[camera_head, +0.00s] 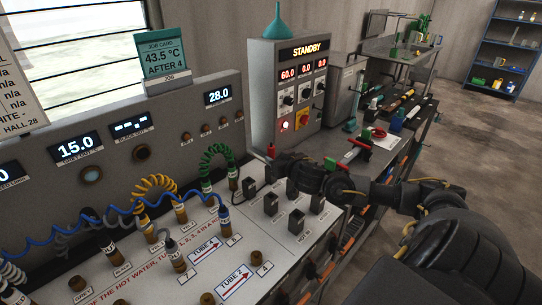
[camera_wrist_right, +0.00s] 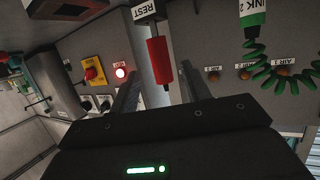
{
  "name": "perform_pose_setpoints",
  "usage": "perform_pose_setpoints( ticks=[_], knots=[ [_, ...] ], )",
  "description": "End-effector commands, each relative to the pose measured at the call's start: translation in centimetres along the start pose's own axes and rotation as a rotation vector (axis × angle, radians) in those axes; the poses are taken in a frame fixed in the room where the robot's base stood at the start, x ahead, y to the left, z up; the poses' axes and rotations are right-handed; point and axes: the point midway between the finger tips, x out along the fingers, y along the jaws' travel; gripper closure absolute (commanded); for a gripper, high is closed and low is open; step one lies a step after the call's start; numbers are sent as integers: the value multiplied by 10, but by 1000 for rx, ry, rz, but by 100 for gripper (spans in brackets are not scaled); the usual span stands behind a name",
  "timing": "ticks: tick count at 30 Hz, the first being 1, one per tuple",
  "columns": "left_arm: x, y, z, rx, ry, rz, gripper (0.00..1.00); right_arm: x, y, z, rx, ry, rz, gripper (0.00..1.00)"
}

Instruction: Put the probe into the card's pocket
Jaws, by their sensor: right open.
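The probe (camera_wrist_right: 160,62) has a red handle and a thin dark tip. In the right wrist view it sits at a black holder marked REST (camera_wrist_right: 145,10). A bit of red at the probe shows in the head view (camera_head: 271,150). My right gripper (camera_wrist_right: 158,88) is open, with its fingers on either side of the probe; I cannot tell whether they touch it. The job card (camera_head: 162,60) reads 43.5 °C AFTER 4 and stands on the console. Several black square pockets (camera_head: 296,220) stand on the console's right part; their labels are mostly unreadable. My left gripper is out of view.
Coiled yellow (camera_head: 155,186), green (camera_head: 214,158) and blue leads stand on plugs left of the pockets. A STANDBY control box (camera_head: 290,95) with a red button is behind my gripper. A cluttered bench (camera_head: 385,135) lies to the right.

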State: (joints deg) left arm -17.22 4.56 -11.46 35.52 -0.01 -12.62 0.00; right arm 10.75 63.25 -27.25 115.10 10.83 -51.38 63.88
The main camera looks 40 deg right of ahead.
Motion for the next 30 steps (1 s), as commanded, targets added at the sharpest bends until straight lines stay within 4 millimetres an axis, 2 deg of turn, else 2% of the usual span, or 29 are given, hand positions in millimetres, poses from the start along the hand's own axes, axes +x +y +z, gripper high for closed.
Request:
perform_pose_setpoints(
  ticks=[6,12,18,30],
  knots=[
    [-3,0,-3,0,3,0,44,30,-1,-2,4,0,0,53],
    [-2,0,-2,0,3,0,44,47,-1,-1,1,1,-1,53],
    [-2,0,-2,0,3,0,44,53,-1,0,0,-1,-1,53],
    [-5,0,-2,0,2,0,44,53,-1,-1,0,-1,-1,53]
  ],
)
